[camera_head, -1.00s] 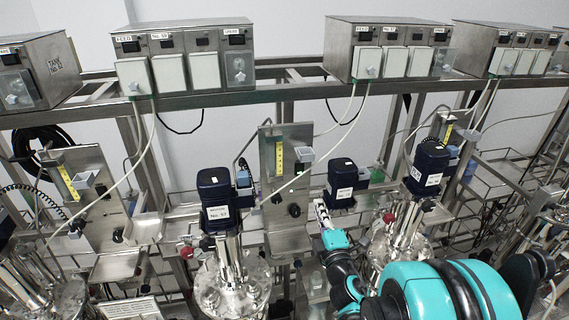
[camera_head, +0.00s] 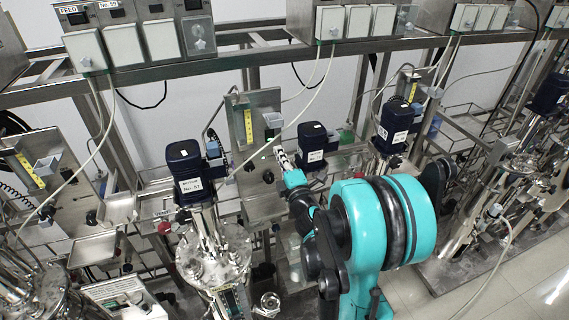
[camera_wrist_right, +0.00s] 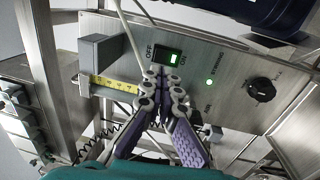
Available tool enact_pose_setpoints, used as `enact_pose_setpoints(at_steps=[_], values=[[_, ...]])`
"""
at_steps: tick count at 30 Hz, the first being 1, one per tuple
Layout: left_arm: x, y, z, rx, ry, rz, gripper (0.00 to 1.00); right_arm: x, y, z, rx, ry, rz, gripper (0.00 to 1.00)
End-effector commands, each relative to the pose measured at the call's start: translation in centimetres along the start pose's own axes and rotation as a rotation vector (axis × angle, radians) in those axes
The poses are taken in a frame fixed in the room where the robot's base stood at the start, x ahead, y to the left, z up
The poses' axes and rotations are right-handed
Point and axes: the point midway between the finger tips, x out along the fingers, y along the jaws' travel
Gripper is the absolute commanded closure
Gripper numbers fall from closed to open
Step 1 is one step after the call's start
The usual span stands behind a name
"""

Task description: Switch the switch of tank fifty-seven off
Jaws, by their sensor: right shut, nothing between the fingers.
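The motor labelled No. 57 (camera_head: 185,172) stands on its steel tank in the head view. Just right of it is an upright steel panel (camera_head: 235,125) with a yellow scale. In the right wrist view this panel (camera_wrist_right: 225,65) carries a dark rocker switch (camera_wrist_right: 167,57) between OFF and ON labels, with a lit green patch towards ON. A green STIRRING lamp (camera_wrist_right: 209,82) is lit beside it. My right gripper (camera_head: 281,156) is in front of the panel. In the wrist view its closed, empty fingertips (camera_wrist_right: 163,74) are just below the switch; contact cannot be told. My left gripper is not in view.
A black knob (camera_wrist_right: 260,90) sits right of the switch on the panel. A neighbouring dark motor (camera_head: 313,145) is close right of my gripper. A pale cable (camera_head: 268,150) hangs across the panel. Steel frames and control boxes (camera_head: 150,40) surround the area.

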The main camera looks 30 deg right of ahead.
Motion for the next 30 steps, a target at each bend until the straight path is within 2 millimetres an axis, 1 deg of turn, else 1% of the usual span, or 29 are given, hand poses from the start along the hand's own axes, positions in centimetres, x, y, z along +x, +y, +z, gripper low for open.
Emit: enact_pose_setpoints(at_steps=[1,3,6,10,15,25,29,30], values=[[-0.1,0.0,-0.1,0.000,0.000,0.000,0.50,1.2,0.1,0.0,0.001,0.001,0.000,1.00],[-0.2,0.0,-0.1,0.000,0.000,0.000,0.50,2.5,0.0,0.0,0.001,0.000,0.000,1.00],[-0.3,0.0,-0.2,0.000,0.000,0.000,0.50,4.2,0.0,0.0,0.000,-0.001,0.000,1.00],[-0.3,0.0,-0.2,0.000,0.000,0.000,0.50,5.7,0.0,0.0,0.001,0.000,0.000,1.00],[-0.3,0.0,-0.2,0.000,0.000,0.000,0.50,6.4,0.0,0.0,0.000,0.000,0.000,1.00],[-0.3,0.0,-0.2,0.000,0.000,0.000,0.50,6.5,0.0,0.0,0.000,-0.001,0.000,1.00],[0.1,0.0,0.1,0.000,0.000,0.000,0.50,7.2,0.1,0.0,0.000,0.000,0.000,1.00],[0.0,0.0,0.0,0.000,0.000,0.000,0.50,7.1,0.1,0.0,0.000,-0.001,0.000,1.00]])
